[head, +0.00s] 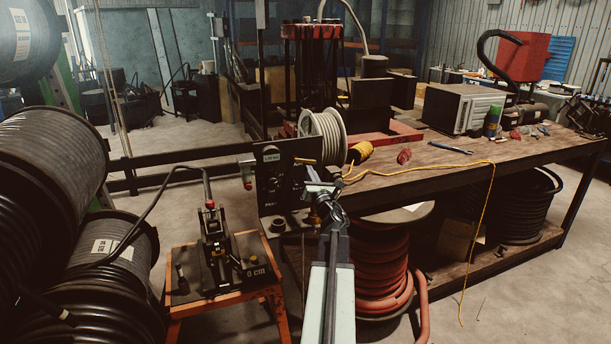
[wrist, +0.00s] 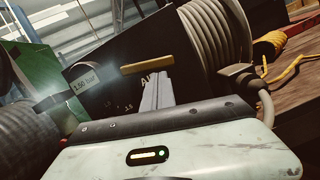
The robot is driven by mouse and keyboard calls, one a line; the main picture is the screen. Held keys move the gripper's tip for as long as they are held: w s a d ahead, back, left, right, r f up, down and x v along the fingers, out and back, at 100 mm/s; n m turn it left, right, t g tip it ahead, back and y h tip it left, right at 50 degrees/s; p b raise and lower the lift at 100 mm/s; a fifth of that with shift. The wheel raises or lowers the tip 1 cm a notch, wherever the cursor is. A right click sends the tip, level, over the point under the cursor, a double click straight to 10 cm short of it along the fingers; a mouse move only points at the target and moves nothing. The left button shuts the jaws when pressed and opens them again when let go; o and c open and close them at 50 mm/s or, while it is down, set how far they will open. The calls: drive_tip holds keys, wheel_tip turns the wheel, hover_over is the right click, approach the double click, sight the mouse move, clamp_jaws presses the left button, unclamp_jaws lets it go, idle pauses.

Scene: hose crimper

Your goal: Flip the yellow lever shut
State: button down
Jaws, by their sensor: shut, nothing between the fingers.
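The yellow lever (head: 305,161) is a short bar lying roughly level on the front of a dark control panel (head: 270,190). In the wrist view the lever (wrist: 147,64) crosses just beyond my fingertips, tilted slightly up to the right. My gripper (head: 313,188) is in front of the panel, a little below and right of the lever. In the wrist view my gripper (wrist: 157,76) has its fingers together and empty, pointing at the lever. I cannot tell whether they touch it. The lever's pivot cannot be made out, and panel lettering is partly hidden by my fingers.
A reel of pale hose (head: 323,136) stands close to the panel's right, also large in the wrist view (wrist: 216,45). A yellow plug and cable (head: 360,152) lie on the wooden bench (head: 430,170). An orange stand (head: 225,291) with a crimper is at lower left.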

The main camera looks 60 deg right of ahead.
drive_tip(key=shift+s+d, duration=0.2)
drive_tip(key=shift+s+d+r+n+p, duration=0.2)
drive_tip(key=shift+r+n+p, duration=0.1)
drive_tip(key=shift+n, duration=0.2)
drive_tip(key=shift+s+d+r+n+p, duration=0.1)
drive_tip(key=shift+d+r+n+p, duration=0.15)
drive_tip(key=shift+n, duration=0.25)
drive_tip(key=shift+a, duration=0.1)
